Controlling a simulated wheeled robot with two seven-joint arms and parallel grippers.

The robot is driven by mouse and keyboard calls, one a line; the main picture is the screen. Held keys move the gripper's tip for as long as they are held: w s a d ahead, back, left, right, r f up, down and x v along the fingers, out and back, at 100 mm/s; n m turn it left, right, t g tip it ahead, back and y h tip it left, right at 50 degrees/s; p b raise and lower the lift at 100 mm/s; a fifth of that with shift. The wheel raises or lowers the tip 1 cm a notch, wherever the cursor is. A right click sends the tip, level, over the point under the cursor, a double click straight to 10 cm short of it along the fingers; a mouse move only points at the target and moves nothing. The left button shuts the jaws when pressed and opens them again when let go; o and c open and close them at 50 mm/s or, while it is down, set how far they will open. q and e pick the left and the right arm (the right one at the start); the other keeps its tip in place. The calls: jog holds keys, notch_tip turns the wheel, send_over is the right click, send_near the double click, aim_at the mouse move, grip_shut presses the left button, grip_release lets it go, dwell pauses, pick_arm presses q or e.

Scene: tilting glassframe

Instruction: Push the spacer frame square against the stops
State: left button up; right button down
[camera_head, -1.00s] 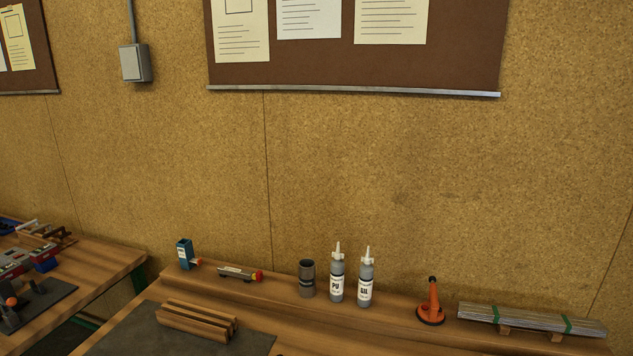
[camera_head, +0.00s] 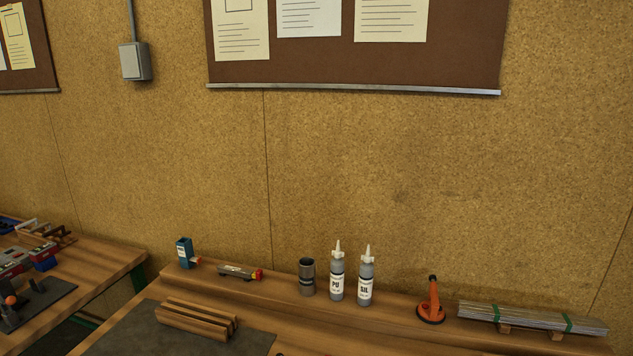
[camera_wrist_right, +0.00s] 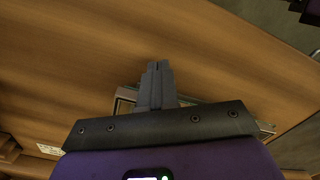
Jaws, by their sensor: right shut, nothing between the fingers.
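In the right wrist view my right gripper (camera_wrist_right: 158,85) is shut, with its two dark fingers together and nothing between them. It is over a brown wooden surface (camera_wrist_right: 70,50). Behind the fingers and the gripper body, a corner of a thin-edged frame (camera_wrist_right: 124,100) shows. Most of it is hidden by the gripper, so I cannot tell whether the fingers touch it or how square it lies. I cannot make out the stops. The head view shows neither gripper and no spacer frame. My left gripper is in neither current view.
In the head view, wooden strips (camera_head: 195,320) lie on a dark mat (camera_head: 120,335).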

jog(key=shift+w+d, duration=0.2)
jog(key=shift+w, duration=0.45)
dwell(0.7)
jog(key=shift+s+a, duration=0.1)
jog(key=shift+s, duration=0.05)
jog(key=shift+s+a+b, duration=0.15)
jog(key=shift+s+b, duration=0.2)
jog(key=shift+s, duration=0.2)
notch_tip(320, 180, up, 7)
jog(key=p, duration=0.5)
dwell(0.4)
